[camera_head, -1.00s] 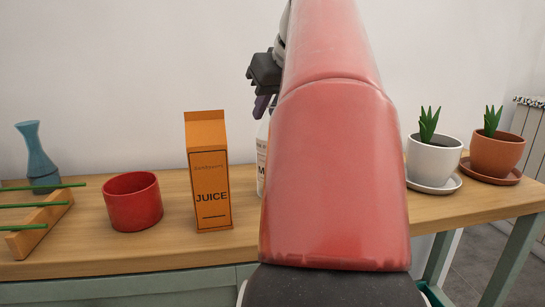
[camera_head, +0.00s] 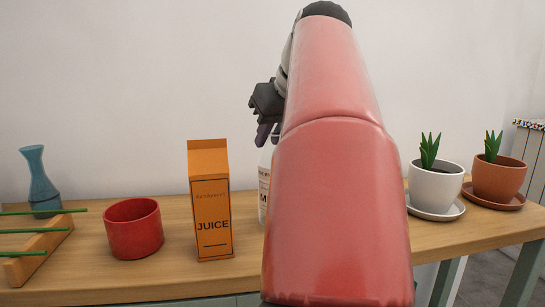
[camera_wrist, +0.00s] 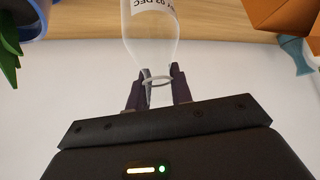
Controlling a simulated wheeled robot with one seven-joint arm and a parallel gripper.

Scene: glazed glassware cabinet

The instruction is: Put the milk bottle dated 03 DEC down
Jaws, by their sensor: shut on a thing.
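The milk bottle (camera_head: 264,192) is a clear-white bottle with a printed label, mostly hidden behind my arm in the head view. In the wrist view the bottle (camera_wrist: 150,40) shows upside down, and its label reads a date ending in DEC. My gripper (camera_head: 268,135) is at the bottle's neck. In the wrist view the two dark fingers of my gripper (camera_wrist: 157,90) are shut on the neck, by a ring. The bottle looks upright over the wooden tabletop (camera_head: 175,215). I cannot tell whether its base touches the wood.
An orange juice carton (camera_head: 210,205) stands just left of the bottle. Further left are a red pot (camera_head: 133,228), a blue vase (camera_head: 40,182) and a wooden rack with green rods (camera_head: 38,250). A white potted plant (camera_head: 435,185) and a terracotta one (camera_head: 497,180) stand right.

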